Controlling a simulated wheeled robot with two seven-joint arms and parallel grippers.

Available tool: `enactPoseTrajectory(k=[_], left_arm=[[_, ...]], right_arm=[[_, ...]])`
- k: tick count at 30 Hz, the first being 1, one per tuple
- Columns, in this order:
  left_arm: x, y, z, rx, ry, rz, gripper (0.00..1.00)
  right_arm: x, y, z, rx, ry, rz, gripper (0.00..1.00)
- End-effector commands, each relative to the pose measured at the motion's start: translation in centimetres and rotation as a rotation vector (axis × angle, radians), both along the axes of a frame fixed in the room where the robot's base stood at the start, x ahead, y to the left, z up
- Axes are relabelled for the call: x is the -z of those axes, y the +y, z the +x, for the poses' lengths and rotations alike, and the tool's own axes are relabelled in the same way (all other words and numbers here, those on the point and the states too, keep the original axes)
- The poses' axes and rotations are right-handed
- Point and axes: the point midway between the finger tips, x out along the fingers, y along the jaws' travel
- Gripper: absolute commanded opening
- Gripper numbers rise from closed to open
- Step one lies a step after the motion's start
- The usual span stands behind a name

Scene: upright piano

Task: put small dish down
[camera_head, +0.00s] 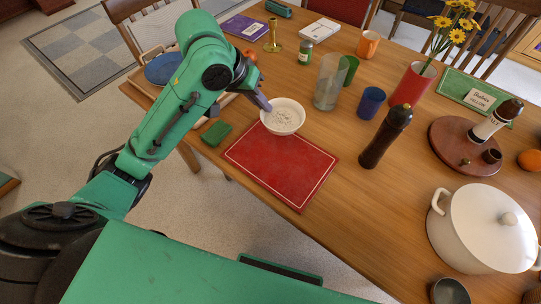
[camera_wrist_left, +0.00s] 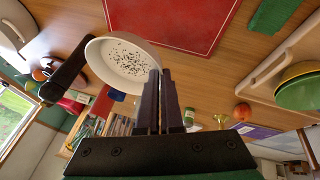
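The small dish (camera_head: 283,117) is a round white bowl with dark specks inside. It is at the far edge of the red placemat (camera_head: 281,163) on the wooden table and looks level. My left gripper (camera_head: 266,105) is at the dish's left rim. In the left wrist view the dish (camera_wrist_left: 122,64) touches the tips of the dark fingers (camera_wrist_left: 161,76), which are close together with the rim between them. I cannot tell whether the dish's base touches the table. My right gripper is not in view.
A clear glass (camera_head: 329,82), a blue cup (camera_head: 371,102) and a dark pepper mill (camera_head: 386,136) stand right of the dish. A green sponge (camera_head: 216,133) lies left of the placemat. A white pot (camera_head: 483,225) stands at the lower right. The placemat is bare.

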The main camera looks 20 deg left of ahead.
Motion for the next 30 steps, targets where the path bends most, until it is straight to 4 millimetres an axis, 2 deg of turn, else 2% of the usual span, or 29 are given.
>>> enactPoseTrajectory(k=[1,3,6,9,11,18,21,26,30], left_arm=[[0.9,1.0,0.8,-0.033,-0.017,0.011,0.00],[-0.3,2.0,1.1,-0.084,-0.018,0.006,0.00],[-1.7,3.1,1.2,-0.139,-0.014,0.002,0.00],[-1.2,3.3,1.0,-0.156,-0.005,0.000,0.00],[0.3,3.3,1.0,-0.157,0.000,-0.001,0.00],[8.5,3.3,0.9,-0.154,0.001,0.000,0.00],[11.3,3.2,0.9,-0.154,-0.003,-0.003,0.00],[13.6,3.2,1.0,-0.153,-0.008,-0.003,0.00],[16.3,3.2,0.9,-0.152,-0.005,-0.002,0.00]], right_arm=[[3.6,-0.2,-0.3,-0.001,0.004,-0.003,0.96],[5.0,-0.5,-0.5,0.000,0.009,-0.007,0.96],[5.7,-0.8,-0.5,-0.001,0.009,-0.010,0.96],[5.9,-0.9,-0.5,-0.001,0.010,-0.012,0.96],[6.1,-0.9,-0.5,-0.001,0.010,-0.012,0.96],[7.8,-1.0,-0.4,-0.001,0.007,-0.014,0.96],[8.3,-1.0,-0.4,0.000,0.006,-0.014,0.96],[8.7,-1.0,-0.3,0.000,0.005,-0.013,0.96],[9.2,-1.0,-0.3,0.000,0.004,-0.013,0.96]])
